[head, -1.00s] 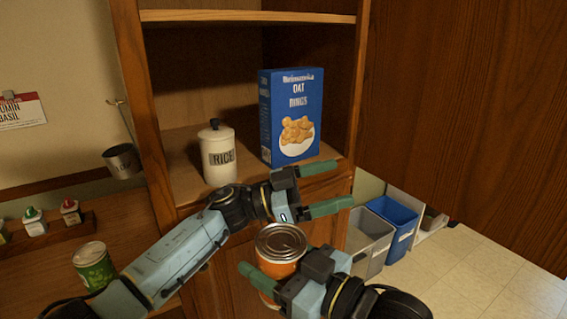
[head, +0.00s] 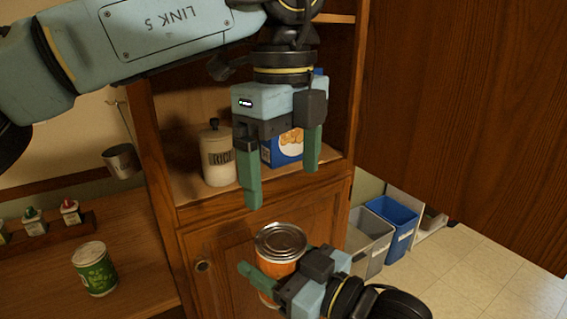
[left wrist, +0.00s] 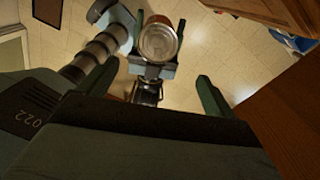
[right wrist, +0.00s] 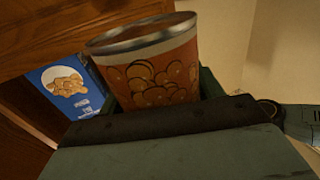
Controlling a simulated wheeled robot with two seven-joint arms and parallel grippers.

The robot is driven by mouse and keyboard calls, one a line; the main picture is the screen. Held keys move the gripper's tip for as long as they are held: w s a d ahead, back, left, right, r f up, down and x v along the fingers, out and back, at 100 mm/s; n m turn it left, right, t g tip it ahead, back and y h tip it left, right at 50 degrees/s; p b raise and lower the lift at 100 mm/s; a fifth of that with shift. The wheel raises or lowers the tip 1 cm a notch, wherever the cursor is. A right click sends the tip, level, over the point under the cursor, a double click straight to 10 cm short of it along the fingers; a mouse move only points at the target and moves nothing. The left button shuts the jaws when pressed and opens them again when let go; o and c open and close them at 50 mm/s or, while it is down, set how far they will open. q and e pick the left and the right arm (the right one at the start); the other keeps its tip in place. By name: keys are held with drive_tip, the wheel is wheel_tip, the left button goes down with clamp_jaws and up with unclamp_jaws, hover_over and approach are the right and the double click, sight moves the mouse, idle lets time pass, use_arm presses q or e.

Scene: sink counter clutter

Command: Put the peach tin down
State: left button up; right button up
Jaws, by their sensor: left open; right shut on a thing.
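The peach tin (head: 281,243) is an orange can with a bare metal lid, upright in the head view in front of the cabinet door. My right gripper (head: 268,283) is shut on it and holds it in the air. The tin (right wrist: 155,72) fills the middle of the right wrist view, between the fingers. My left gripper (head: 281,180) is open and empty, pointing down above the tin and in front of the shelf. In the left wrist view the tin's lid (left wrist: 158,42) shows below, between the open left fingers and apart from them.
On the cabinet shelf stand a white rice canister (head: 217,158) and a blue oat rings box (head: 284,150), partly hidden by my left gripper. A green can (head: 94,270) stands on the left counter, with bare wood around it. Grey (head: 368,240) and blue (head: 395,220) bins stand on the floor.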

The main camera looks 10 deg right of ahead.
sight(283, 237)
drive_tip(key=shift+r, duration=0.1)
use_arm(q)
wheel_tip(283, 237, down, 12)
drive_tip(key=shift+a+r, duration=0.1)
idle(0.4)
drive_tip(key=c, duration=1.4)
use_arm(e)
drive_tip(key=o, duration=1.3)
drive_tip(key=shift+o, duration=0.5)
drive_tip(key=shift+f, duration=0.2)
